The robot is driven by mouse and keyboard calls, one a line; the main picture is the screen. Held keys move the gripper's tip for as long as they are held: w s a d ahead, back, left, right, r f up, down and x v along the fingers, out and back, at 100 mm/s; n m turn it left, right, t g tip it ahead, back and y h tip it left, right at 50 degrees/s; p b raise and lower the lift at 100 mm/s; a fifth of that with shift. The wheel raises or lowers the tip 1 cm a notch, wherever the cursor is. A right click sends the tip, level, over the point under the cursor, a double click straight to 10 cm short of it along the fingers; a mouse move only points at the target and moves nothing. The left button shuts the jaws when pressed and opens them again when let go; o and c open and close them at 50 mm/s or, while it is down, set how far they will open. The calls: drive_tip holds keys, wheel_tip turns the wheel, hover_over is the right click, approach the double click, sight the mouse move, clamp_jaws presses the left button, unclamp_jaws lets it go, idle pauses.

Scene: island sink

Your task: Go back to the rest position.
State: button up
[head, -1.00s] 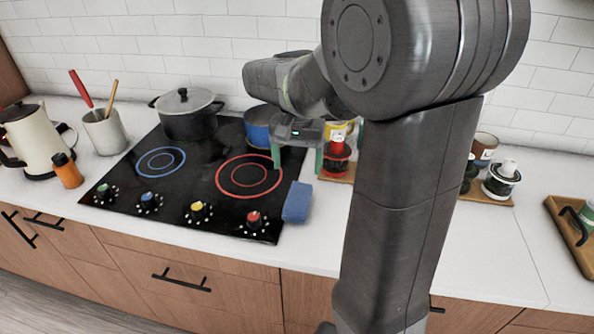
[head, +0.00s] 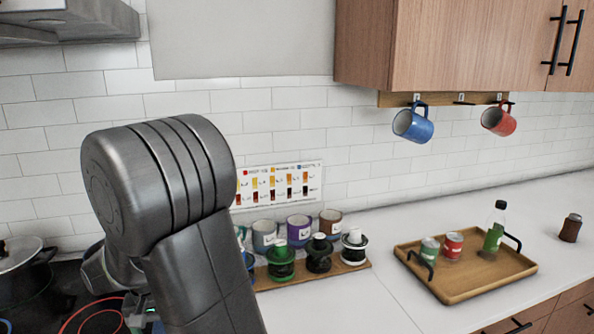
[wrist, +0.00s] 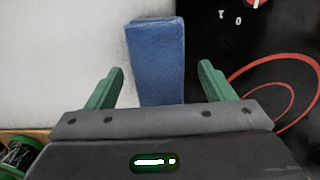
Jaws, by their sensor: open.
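My gripper (wrist: 160,88) shows in the wrist view with its two green fingers spread wide and nothing between them. A blue sponge-like block (wrist: 156,55) lies on the white counter beyond the fingertips, beside the black cooktop edge. In the head view my arm fills the left-centre, and my gripper is mostly hidden behind it at the lower left.
A wooden board (head: 310,274) holds several cups and lidded jars right of my arm. A wooden tray (head: 470,285) holds two cans and a green bottle (head: 494,232). A pot (head: 22,272) stands on the cooktop. Blue (head: 414,124) and red (head: 499,120) mugs hang under the cabinet.

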wheel_tip(320, 180, down, 2)
drive_tip(key=shift+f, duration=0.1)
drive_tip(key=shift+a+r, duration=0.1)
drive_tip(key=shift+r, duration=1.2)
drive_tip(key=shift+f, duration=0.1)
